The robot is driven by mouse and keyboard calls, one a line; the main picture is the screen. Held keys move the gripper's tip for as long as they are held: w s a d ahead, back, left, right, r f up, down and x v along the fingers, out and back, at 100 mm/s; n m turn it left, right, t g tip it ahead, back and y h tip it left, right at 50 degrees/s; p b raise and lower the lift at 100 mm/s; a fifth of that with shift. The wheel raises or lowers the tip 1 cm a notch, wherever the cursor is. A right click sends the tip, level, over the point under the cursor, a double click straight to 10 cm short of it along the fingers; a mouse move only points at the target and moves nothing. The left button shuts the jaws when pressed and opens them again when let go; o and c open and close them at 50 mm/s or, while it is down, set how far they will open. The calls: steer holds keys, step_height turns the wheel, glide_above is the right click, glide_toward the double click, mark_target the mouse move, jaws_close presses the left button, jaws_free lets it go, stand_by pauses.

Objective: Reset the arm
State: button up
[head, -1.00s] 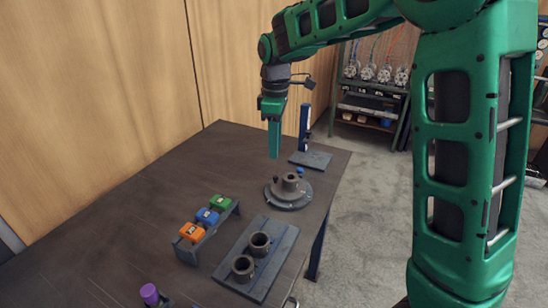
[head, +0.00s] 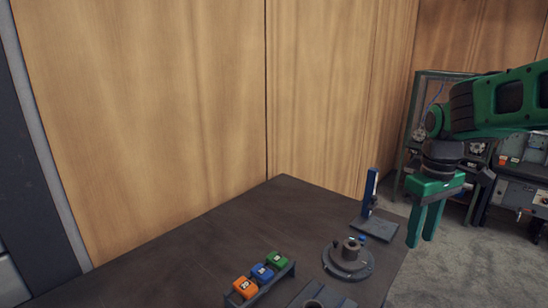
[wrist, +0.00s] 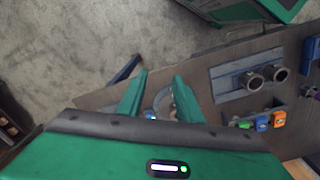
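My gripper (head: 420,240) is at the right of the head view, beyond the table's right edge in the picture. Its two green fingers point down and stand apart with nothing between them. In the wrist view the open fingers (wrist: 160,78) reach over the table edge and partly hide the round grey flange (wrist: 163,103). In the head view the flange (head: 348,268), with a short pipe stub at its centre, sits on the dark table (head: 190,262), left of and below the fingers.
A rack (head: 264,284) holds orange, blue and green blocks. A plate with dark cylinders (wrist: 252,82) lies beside it. A blue upright stand (head: 370,197) is at the back corner. Wooden walls (head: 150,110) are behind; grey floor is at the right.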

steer(key=s+d+f+m, duration=0.2)
steer(key=s+m, duration=0.1)
steer(key=s, duration=0.4)
steer(key=s+d+f+m, duration=0.1)
steer(key=s+d+m, duration=0.1)
steer(key=s+m, duration=0.2)
steer(key=s+d+f+m, duration=0.2)
steer(key=s+m, duration=0.1)
steer(key=s, duration=0.7)
steer(key=shift+s+d+f, duration=0.25)
steer(key=shift+d+f, duration=0.05)
steer(key=shift+w+f, duration=0.25)
steer(key=shift+w, duration=0.4)
